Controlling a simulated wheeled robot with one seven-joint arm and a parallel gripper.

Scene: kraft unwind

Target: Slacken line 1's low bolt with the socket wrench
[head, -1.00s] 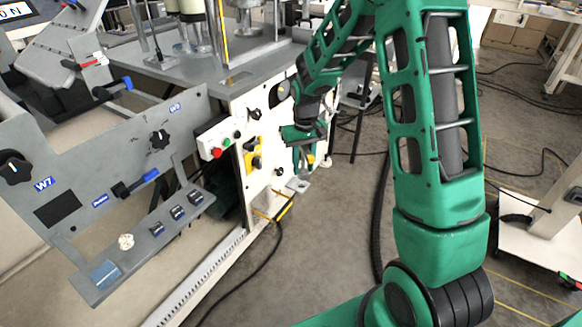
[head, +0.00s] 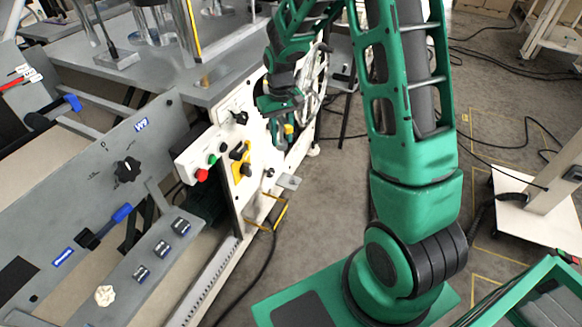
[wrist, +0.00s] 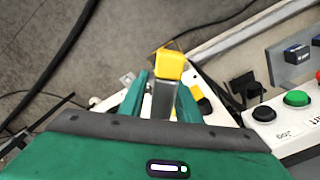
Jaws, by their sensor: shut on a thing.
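My gripper (head: 282,122) is in front of the white end panel (head: 262,158) of the machine, with the arm reaching in from the right. In the wrist view my gripper (wrist: 161,95) is shut on the socket wrench (wrist: 163,100), seen as a grey bar between the green fingers with a yellow block at its far end. A small yellow part of the wrench (head: 289,129) also shows beside the gripper in the head view. I cannot make out line 1's low bolt, nor tell whether the wrench touches anything.
A button box with red and green buttons (head: 204,160) and a yellow-backed switch (head: 240,158) sit left of my gripper. A spoked handwheel (head: 314,82) is just behind it. A grey control panel (head: 90,190) stands left; open floor with cables lies right.

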